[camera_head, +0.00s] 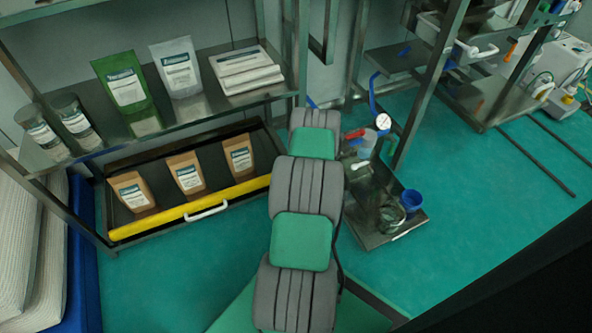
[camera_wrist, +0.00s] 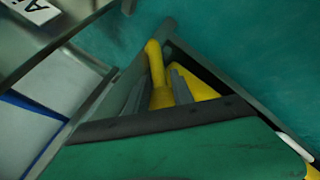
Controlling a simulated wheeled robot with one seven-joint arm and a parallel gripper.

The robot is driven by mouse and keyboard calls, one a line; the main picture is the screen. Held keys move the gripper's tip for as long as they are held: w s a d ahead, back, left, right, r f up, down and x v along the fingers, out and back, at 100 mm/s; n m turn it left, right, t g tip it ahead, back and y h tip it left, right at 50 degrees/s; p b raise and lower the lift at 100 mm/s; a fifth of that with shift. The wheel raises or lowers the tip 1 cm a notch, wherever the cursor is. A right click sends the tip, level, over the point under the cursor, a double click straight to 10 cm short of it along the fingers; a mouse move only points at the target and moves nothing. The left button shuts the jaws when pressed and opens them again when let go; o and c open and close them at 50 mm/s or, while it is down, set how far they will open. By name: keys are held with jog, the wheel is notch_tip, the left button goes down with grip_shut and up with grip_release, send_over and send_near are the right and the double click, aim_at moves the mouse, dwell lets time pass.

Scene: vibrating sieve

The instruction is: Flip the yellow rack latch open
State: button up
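A yellow bar (camera_head: 190,208) runs along the front of the rack's lower tray in the head view. My arm hides its right end. In the wrist view a yellow latch piece (camera_wrist: 155,62) sticks up at the dark tray corner, with more yellow (camera_wrist: 190,84) beside it. My gripper (camera_wrist: 160,88) has its two grey fingers apart on either side of the yellow piece, which shows between them. I cannot tell whether they press on it. My gripper is hidden behind my arm in the head view.
Brown pouches (camera_head: 186,174) stand in the lower tray. The upper shelf (camera_head: 205,112) holds green and silver pouches, jars and a white stack. A white handle (camera_head: 206,212) is on the yellow bar. A metal tray (camera_head: 376,240) with a blue cup (camera_head: 411,199) stands to the right.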

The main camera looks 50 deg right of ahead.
jog(key=p+v, duration=0.3)
jog(key=v, duration=0.5)
jog(key=shift+w, duration=0.1)
